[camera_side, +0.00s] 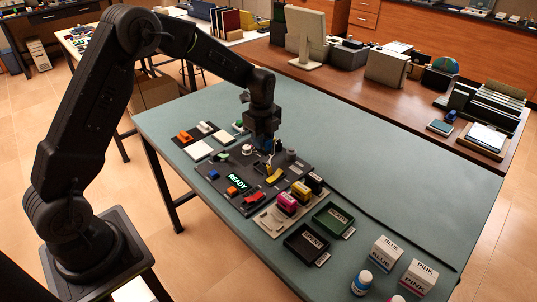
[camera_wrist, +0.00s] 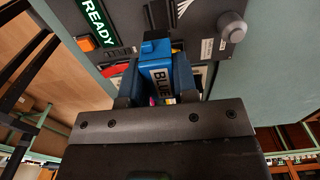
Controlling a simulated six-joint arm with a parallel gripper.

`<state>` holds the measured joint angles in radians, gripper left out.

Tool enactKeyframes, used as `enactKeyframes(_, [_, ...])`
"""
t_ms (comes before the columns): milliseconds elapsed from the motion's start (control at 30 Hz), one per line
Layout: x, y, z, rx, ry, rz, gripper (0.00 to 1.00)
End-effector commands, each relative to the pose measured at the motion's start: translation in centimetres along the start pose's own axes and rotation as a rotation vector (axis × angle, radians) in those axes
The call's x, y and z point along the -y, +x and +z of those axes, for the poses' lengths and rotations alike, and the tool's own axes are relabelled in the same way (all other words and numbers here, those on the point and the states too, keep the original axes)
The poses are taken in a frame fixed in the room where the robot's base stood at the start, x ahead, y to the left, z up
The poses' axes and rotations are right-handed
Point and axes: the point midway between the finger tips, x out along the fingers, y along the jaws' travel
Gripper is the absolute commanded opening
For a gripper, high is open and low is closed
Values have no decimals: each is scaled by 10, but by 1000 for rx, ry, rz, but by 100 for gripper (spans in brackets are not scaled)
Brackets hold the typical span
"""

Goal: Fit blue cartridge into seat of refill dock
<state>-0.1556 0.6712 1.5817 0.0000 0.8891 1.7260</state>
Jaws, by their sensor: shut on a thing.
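My gripper (camera_side: 264,140) is over the back part of the dark refill dock (camera_side: 215,186). In the wrist view my gripper (camera_wrist: 157,84) is shut on the blue cartridge (camera_wrist: 157,68), whose label reads BLUE. The cartridge's far end points toward the dock panel (camera_wrist: 205,15). Its lower end and the seat are hidden by the cartridge and fingers, so I cannot tell whether it touches the seat. The dock's green READY display (camera_side: 237,181) is lit and also shows in the wrist view (camera_wrist: 97,22).
A pale rack with magenta (camera_side: 287,202), yellow and black cartridges stands right of the dock. Beyond it are a green tray (camera_side: 333,219) and a black tray (camera_side: 306,244). BLUE (camera_side: 384,252) and PINK (camera_side: 419,277) boxes stand at the front right. The table's right back is clear.

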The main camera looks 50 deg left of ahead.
Motion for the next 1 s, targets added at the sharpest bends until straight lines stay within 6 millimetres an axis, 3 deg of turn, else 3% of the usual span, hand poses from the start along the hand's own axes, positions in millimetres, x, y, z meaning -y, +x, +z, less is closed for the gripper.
enactKeyframes(600, [1,52,3,0,0,0,10])
enactKeyframes(1000, [1,62,3,0,0,-1,10])
